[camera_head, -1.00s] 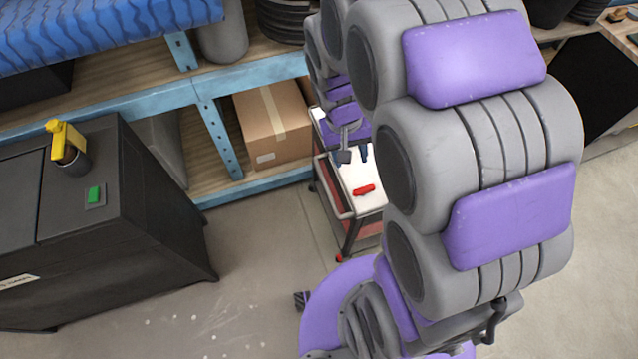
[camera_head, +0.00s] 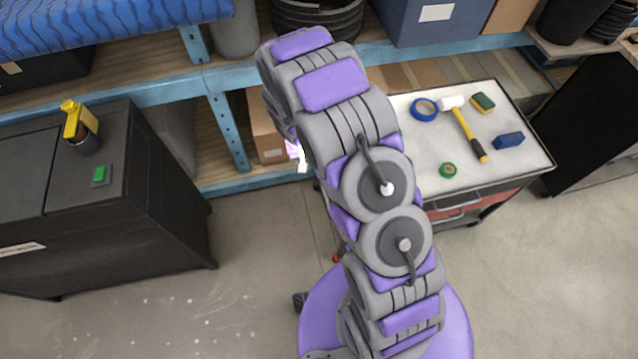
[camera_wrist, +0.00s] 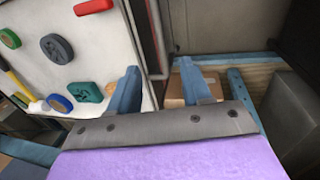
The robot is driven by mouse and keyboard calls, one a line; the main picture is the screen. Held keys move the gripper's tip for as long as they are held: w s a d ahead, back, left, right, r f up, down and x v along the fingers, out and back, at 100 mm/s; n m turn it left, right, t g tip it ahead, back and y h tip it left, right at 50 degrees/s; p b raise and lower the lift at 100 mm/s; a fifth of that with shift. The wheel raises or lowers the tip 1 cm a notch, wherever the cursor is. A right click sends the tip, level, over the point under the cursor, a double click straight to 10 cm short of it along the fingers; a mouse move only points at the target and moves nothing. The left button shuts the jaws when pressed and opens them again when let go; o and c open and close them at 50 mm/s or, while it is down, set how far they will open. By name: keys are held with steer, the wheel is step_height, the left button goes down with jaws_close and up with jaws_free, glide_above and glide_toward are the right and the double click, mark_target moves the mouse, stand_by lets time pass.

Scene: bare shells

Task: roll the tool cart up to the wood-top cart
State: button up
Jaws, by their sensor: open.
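The tool cart (camera_head: 520,163) has a white top with tools on it and a red drawer front. It stands right of centre in the head view, its left part hidden behind my arm. Its top also shows in the wrist view (camera_wrist: 95,55). My gripper (camera_wrist: 158,68) is open and empty, with two blue fingers. The cart's edge and a rail show between and beyond the fingers; I cannot tell whether they touch. A wooden surface (camera_head: 548,47) holds dark bins at the upper right; I cannot tell if it is the wood-top cart.
A dark cabinet (camera_head: 165,215) with a yellow-topped bottle (camera_head: 80,125) stands at left. A blue-framed shelf (camera_head: 165,92) runs along the back, with a cardboard box (camera_head: 265,130) low on it. Floor is clear between the cabinet and my base, and at the lower right.

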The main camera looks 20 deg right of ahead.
steer(key=d+f, duration=0.1)
steer(key=f, duration=0.4)
steer(key=d+f+b, duration=0.1)
steer(key=f, duration=0.4)
steer(key=d+f+b, duration=0.1)
steer(key=d+f, duration=0.1)
steer(key=f, duration=0.3)
steer(key=shift+f, duration=0.85)
steer(key=shift+a+f, duration=0.1)
steer(key=shift+a, duration=0.35)
steer(key=shift+d, duration=0.4)
steer(key=c, duration=0.4)
steer(key=shift+a, duration=0.15)
jaws_close()
